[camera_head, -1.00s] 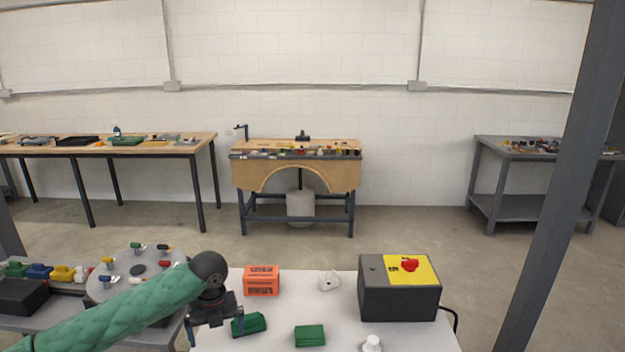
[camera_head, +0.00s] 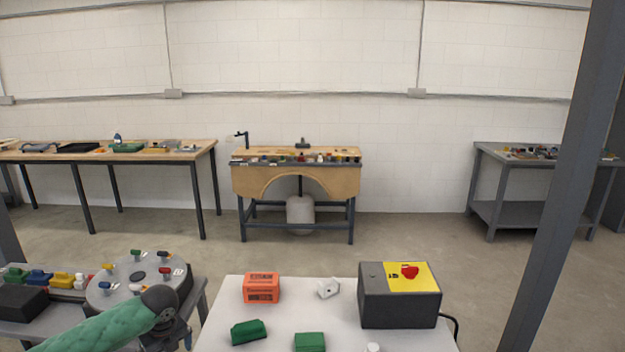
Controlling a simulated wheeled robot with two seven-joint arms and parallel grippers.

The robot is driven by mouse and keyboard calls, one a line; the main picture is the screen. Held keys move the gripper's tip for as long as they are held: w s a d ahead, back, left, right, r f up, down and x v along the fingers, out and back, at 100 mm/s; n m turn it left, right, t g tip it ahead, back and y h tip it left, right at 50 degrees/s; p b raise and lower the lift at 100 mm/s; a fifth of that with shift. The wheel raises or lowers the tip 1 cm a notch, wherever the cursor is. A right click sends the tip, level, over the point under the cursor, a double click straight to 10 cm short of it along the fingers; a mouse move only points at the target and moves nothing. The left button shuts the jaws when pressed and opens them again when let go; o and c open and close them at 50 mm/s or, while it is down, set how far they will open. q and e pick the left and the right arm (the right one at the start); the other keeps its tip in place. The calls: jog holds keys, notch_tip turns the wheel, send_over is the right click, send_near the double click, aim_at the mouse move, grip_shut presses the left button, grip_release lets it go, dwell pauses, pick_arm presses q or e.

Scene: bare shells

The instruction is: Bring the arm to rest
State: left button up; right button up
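My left arm, in a green sleeve, comes in from the lower left. Its gripper (camera_head: 172,338) hangs over the gap between the round grey turntable and the white table (camera_head: 225,325). Its fingers are small and partly cut off by the bottom edge, so I cannot tell whether they are open or shut. I see nothing held in it. My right gripper is not in view.
On the white table are an orange box (camera_head: 261,288), two green blocks (camera_head: 249,332) (camera_head: 310,342), a white part (camera_head: 328,289) and a dark switch box (camera_head: 400,300). The turntable (camera_head: 110,293) carries coloured pieces. A grey post (camera_head: 560,180) stands at right.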

pick_arm(q)
jog(key=s+a+f+n+t+y, duration=0.1)
jog(key=s+a+f+n, duration=0.4)
jog(key=a+f, duration=0.45)
jog(key=s+a+f+n+t+y, duration=0.1)
jog(key=s+a+f+n, duration=0.3)
jog(key=a+f+n, duration=0.5)
jog(key=s+a+f+n+y, duration=0.2)
jog(key=s+a+f, duration=0.4)
jog(key=s+a, duration=0.45)
jog(key=s+a+f+n+y, duration=0.25)
jog(key=s+a+f, duration=0.45)
jog(key=s+a, duration=0.35)
jog(key=s+d+f+n+h, duration=0.1)
jog(key=s+d+f+h, duration=0.15)
jog(key=d+f, duration=0.45)
jog(key=s+d+f+n+h, duration=0.1)
jog(key=s+d+f, duration=0.2)
jog(key=d, duration=0.8)
jog(key=s+d+f+n+h, duration=0.15)
jog(key=d+f, duration=0.35)
jog(key=d, duration=0.5)
jog(key=s+d+f+n+h, duration=0.1)
jog(key=d+f, duration=0.1)
jog(key=d, duration=1.3)
jog(key=s+d+f+n+g+h, duration=0.1)
jog(key=d+h, duration=0.1)
jog(key=d, duration=1.4)
jog(key=shift+s+d+f, duration=0.15)
jog(key=shift+s+f, duration=0.25)
